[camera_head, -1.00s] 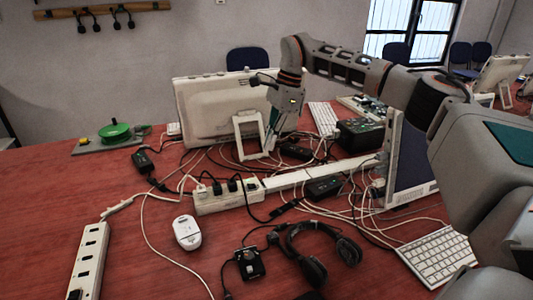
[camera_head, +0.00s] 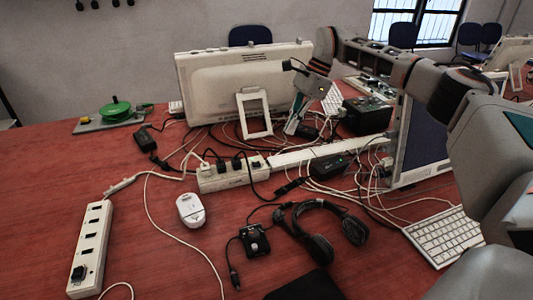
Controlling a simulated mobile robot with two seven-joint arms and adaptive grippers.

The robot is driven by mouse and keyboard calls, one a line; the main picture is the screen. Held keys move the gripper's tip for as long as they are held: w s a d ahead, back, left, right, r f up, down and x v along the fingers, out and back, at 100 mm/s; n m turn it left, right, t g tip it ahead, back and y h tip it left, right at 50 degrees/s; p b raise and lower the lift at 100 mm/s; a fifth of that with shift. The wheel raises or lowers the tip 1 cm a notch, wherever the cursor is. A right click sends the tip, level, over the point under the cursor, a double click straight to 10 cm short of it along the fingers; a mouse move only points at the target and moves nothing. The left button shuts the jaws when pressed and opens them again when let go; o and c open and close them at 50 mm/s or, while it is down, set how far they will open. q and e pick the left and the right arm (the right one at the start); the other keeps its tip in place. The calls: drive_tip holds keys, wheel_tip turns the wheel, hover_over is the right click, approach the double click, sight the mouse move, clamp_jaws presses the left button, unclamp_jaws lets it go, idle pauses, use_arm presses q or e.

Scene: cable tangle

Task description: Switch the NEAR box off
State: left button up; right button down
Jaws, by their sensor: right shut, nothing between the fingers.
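Two white power boxes lie on the red table. The nearer one (camera_head: 91,248) is at the front left, with a row of dark sockets and a black plug or switch at its near end. The other box (camera_head: 222,180) lies mid-table with black plugs in it and a small dark switch at its right end. I cannot tell the state of either switch. My right gripper (camera_head: 291,131) is shut and empty, pointing down in front of the monitor stand, beyond and right of the mid-table box and well away from the nearer one. My left gripper is not in view.
Tangled cables cover the middle. A white mouse (camera_head: 190,210), a small black box (camera_head: 254,241) and a headset (camera_head: 318,247) lie in front. A monitor (camera_head: 200,95) stands behind, a second screen (camera_head: 421,150) at right, with a keyboard (camera_head: 445,237). The front left table is fairly clear.

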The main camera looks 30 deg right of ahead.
sight(263, 164)
drive_tip(key=b+x, duration=0.1)
drive_tip(key=x, duration=0.9)
drive_tip(key=shift+s+d+f+b, duration=0.1)
drive_tip(key=shift+d+b, duration=0.05)
drive_tip(key=shift+b, duration=0.25)
drive_tip(key=a, duration=0.3)
drive_tip(key=shift+w, duration=0.4)
drive_tip(key=shift+w+a+r, duration=0.15)
drive_tip(key=shift+a+r, duration=0.1)
drive_tip(key=shift+a, duration=0.25)
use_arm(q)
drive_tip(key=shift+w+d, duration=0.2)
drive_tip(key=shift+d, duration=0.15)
